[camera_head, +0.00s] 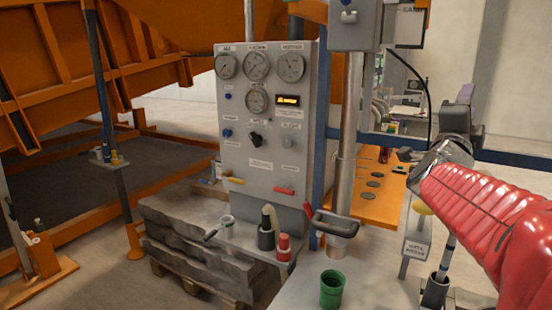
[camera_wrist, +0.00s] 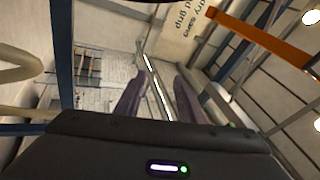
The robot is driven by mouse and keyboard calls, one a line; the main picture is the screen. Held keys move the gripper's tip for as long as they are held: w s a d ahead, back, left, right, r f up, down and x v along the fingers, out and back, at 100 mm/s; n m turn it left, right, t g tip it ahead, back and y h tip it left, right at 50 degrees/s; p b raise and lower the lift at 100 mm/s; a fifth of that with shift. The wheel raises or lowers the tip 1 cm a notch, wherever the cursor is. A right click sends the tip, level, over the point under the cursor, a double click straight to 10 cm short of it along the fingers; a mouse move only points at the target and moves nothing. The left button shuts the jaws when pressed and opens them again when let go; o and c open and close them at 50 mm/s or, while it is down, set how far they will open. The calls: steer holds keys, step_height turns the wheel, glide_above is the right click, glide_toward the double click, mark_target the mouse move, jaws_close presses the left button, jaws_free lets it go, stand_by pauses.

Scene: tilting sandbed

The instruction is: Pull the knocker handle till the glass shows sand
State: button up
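A dark handle (camera_head: 334,223) with a reddish end sits at the foot of a steel pipe (camera_head: 347,150), right of the gauge panel, in the head view. It looks like the knocker handle, but I cannot be sure. I cannot make out a sight glass or sand behind glass in either view. My red-sleeved arm enters from the right in the head view, with its wrist up and right of the handle, well apart from it. In the wrist view my gripper (camera_wrist: 159,88) has its two dark fingers apart, with nothing between them. The handle does not show in the wrist view.
A grey panel (camera_head: 262,140) carries gauges, knobs and small levers. A green cup (camera_head: 331,288) stands on the front bench, and a red bottle (camera_head: 283,247) stands left of it. An orange table (camera_head: 375,197) lies behind the pipe. A lettered sign (camera_wrist: 190,22) shows in the wrist view.

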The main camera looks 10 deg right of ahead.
steer(key=w+a+f+n+g+y, duration=0.1)
steer(key=a+f+n+y, duration=0.6)
steer(key=f, duration=0.4)
steer(key=a+f+n+g+y, duration=0.1)
steer(key=a+f+n+y, duration=0.5)
steer(key=a+f+n, duration=0.3)
steer(key=s+a+f+n+g+y, duration=0.1)
steer(key=s+a+f+n+g, duration=0.1)
steer(key=s+a+f, duration=0.3)
steer(key=s+a+f+n+g+y, duration=0.1)
steer(key=s+a+f+n+g, duration=0.2)
steer(key=s, duration=0.7)
steer(key=s+a+f+n+g+y, duration=0.1)
steer(key=s+a+f+n, duration=0.3)
steer(key=s+a+f, duration=0.4)
steer(key=shift+s+f+g+y, duration=0.3)
steer(key=shift+s+f+g, duration=0.05)
steer(key=shift+f+g, duration=0.55)
steer(key=shift+d, duration=0.1)
steer(key=shift+o, duration=0.4)
